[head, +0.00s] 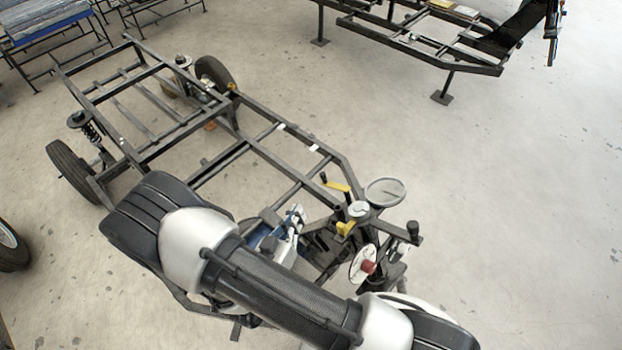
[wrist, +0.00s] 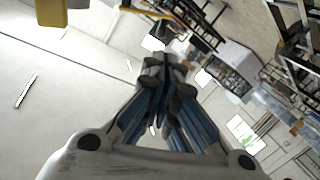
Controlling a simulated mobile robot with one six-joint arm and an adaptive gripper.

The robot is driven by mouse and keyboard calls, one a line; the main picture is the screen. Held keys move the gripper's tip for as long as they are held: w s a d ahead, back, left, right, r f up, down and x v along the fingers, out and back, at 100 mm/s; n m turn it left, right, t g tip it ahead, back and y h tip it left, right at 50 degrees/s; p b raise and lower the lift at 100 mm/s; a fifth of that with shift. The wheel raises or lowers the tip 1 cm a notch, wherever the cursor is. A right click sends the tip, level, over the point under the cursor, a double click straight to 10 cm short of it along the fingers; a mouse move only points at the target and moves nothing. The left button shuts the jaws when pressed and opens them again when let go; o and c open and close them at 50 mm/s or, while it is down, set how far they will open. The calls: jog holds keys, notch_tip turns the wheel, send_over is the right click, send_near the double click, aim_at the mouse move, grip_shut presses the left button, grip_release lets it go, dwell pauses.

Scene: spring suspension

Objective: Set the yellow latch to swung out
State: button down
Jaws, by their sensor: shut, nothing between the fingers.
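Two yellow parts sit at the front end of the dark vehicle frame in the head view. One is a thin yellow bar (head: 338,187) beside a black knob. The other is a short yellow block (head: 345,228) by a black upright grip. I cannot tell for sure which is the latch. A yellow block (wrist: 52,12) and a thin yellow strip (wrist: 172,18) also show at the top of the wrist view. My gripper (head: 298,214) is left of the yellow block, apart from it. In the wrist view its fingers (wrist: 165,72) are together and empty.
A round gauge (head: 385,191), a white dial with a red knob (head: 366,267) and a black-knobbed lever (head: 413,232) crowd the frame's front end. The frame's rails (head: 265,158) run to the back left. The floor on the right is clear.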

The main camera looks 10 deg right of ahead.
jog(key=b+x, duration=0.3)
jog(key=x, duration=1)
jog(key=shift+w, duration=0.2)
jog(key=shift+d+f, duration=0.1)
